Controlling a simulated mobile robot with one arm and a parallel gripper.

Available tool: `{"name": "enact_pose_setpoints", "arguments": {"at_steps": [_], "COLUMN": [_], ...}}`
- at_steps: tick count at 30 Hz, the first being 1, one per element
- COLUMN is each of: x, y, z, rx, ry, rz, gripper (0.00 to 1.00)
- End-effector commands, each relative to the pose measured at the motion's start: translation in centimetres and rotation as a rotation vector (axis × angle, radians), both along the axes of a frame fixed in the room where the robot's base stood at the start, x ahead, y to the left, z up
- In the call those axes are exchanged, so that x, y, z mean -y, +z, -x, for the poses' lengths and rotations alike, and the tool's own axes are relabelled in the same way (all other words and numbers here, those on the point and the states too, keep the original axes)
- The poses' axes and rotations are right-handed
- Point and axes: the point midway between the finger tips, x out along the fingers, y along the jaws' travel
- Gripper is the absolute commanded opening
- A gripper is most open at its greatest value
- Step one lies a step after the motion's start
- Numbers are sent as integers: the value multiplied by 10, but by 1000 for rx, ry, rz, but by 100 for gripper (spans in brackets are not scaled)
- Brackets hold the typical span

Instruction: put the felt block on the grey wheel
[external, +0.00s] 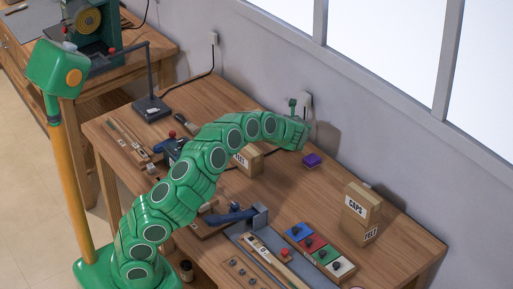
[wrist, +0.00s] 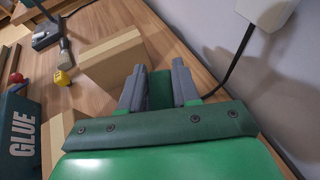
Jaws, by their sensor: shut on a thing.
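My gripper (wrist: 159,88) shows in the wrist view with its two grey fingers on either side of a dark green block (wrist: 160,90), shut on it. The block looks like the felt block. In the external view my gripper (external: 294,110) is at the end of my arm, above the table near the wall outlet; the block is too small there to make out well. I cannot tell for sure which part is the grey wheel.
A purple block (external: 311,160) lies on the table below my gripper. A lamp (external: 151,105) stands at the table's far left. A cable (wrist: 240,55) hangs along the wall.

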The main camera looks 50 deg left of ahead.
Motion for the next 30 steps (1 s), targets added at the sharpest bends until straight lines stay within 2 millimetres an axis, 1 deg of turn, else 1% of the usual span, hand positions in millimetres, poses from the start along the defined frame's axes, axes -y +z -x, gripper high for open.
{"name": "enact_pose_setpoints", "arguments": {"at_steps": [3,10,15,21,30], "x": [-3,-7,-9,-12,-13], "y": [-11,-24,-38,-45,-52], "z": [-6,-19,-27,-36,-40], "rx": [-5,-1,-3,-1,-1], "ry": [-1,-1,-1,-1,-2], "rz": [-2,-3,-2,-2,-1], "gripper": [2,2,2,2,2]}}
